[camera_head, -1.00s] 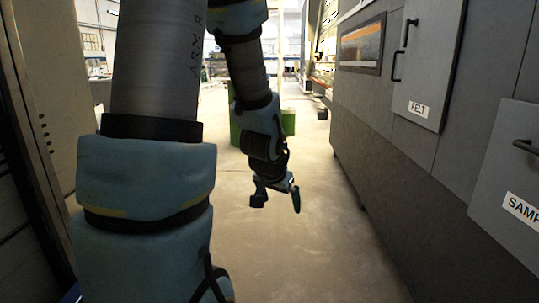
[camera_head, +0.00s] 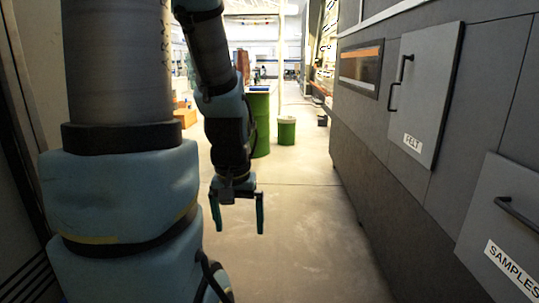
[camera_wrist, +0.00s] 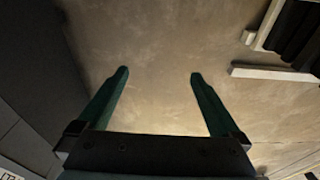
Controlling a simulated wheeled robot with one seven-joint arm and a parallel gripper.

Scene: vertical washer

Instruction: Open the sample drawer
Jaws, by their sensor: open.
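The sample drawer (camera_head: 500,228) is a grey panel at the lower right of the head view, with a white "SAMPLES" label (camera_head: 512,270) and a dark bar handle (camera_head: 518,216). It looks shut, and its right part is cut off by the picture's edge. My gripper (camera_head: 238,228) hangs over the aisle floor, well to the left of the drawer, fingers pointing down. In the wrist view its two green fingers (camera_wrist: 158,74) are spread wide with only floor between them. The drawer handle is not seen in the wrist view.
A "FELT" panel (camera_head: 425,95) with a handle (camera_head: 400,84) sits left of the sample drawer on the same grey machine. Green drums (camera_head: 260,122) stand farther back. The aisle floor (camera_head: 310,235) between my arm and the machine is clear.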

